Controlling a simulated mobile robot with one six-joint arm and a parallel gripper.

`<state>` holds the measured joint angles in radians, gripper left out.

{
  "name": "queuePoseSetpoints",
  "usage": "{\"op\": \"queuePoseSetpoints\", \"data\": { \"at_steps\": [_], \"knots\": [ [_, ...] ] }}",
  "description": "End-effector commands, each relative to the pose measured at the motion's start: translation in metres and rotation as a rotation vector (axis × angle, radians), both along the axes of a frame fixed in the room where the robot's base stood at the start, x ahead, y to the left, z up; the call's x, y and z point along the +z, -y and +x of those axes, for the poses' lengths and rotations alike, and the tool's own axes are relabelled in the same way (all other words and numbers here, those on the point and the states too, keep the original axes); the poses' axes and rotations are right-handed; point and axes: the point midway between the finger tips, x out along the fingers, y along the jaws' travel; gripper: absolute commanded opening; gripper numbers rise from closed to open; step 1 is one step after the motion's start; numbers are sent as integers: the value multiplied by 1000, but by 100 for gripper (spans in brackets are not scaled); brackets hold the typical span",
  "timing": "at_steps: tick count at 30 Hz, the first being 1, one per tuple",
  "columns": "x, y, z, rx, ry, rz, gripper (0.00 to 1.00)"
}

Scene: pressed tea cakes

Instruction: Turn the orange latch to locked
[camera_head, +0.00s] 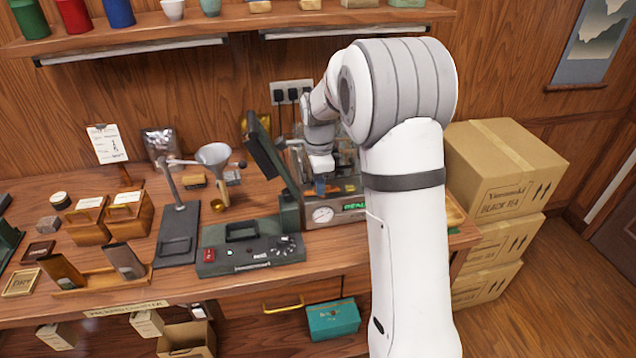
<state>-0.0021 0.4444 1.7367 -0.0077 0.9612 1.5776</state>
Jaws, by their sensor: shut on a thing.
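My gripper (320,186) points down at the front of a metal machine (345,192), right of centre. The machine has a round white gauge (322,214) and a small green lit display (354,206). The gripper's fingers look dark and bluish, and they are small in the picture. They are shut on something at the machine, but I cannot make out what. I cannot pick out the orange latch; the fingers and my arm hide part of the machine.
A dark control box (250,256) and a tilted dark panel (268,152) stand just left of the machine. A funnel stand (180,215) is further left. Stacked cartons (500,175) stand on the right. A wall shelf (240,27) runs above.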

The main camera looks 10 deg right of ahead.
Motion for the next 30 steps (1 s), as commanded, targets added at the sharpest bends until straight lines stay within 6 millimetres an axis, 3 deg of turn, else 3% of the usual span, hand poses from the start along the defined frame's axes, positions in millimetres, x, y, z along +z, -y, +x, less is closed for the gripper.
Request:
{"op": "queuePoseSetpoints", "data": {
  "at_steps": [14,30],
  "knots": [
    [0,7,0,153,2,5,0],
    [1,9,-1,649,4,1,0]
  ]
}}
